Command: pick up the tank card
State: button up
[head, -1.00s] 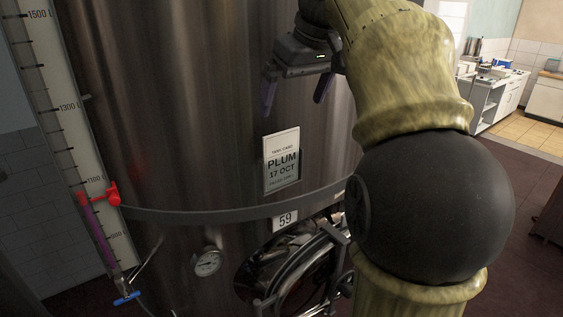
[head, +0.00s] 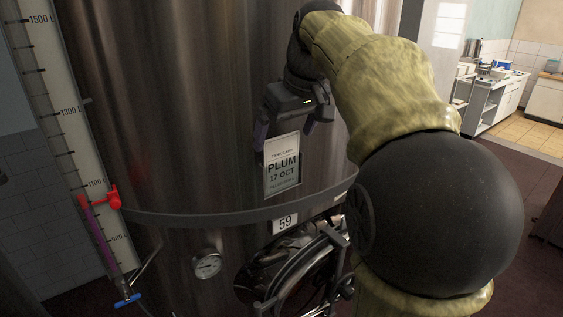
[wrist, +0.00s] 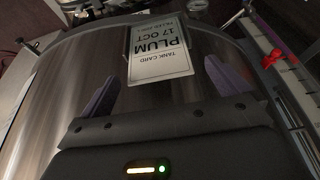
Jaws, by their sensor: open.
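The tank card (head: 282,168) is a pale upright card reading "PLUM 17 OCT". It stands against the front of the steel tank (head: 190,120), just above a grey band (head: 225,217). My gripper (head: 284,140) is open at the card's upper part, with one finger near its left edge and the other by its upper right. In the wrist view the card (wrist: 159,52) appears upside down, ahead of and between the two purple fingers (wrist: 158,85). No contact between fingers and card is visible.
A number plate "59" (head: 285,222), a round gauge (head: 208,265) and a round hatch (head: 300,270) sit below the band. A level scale with a red clamp (head: 113,197) stands at the left. A counter (head: 490,95) is far right.

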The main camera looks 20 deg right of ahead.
aim_at(283, 147)
jog(key=shift+p+x, duration=0.55)
jog(key=shift+x, duration=1.45)
jog(key=shift+d, duration=0.1)
jog(key=c, duration=1.5)
notch_tip(283, 147, up, 10)
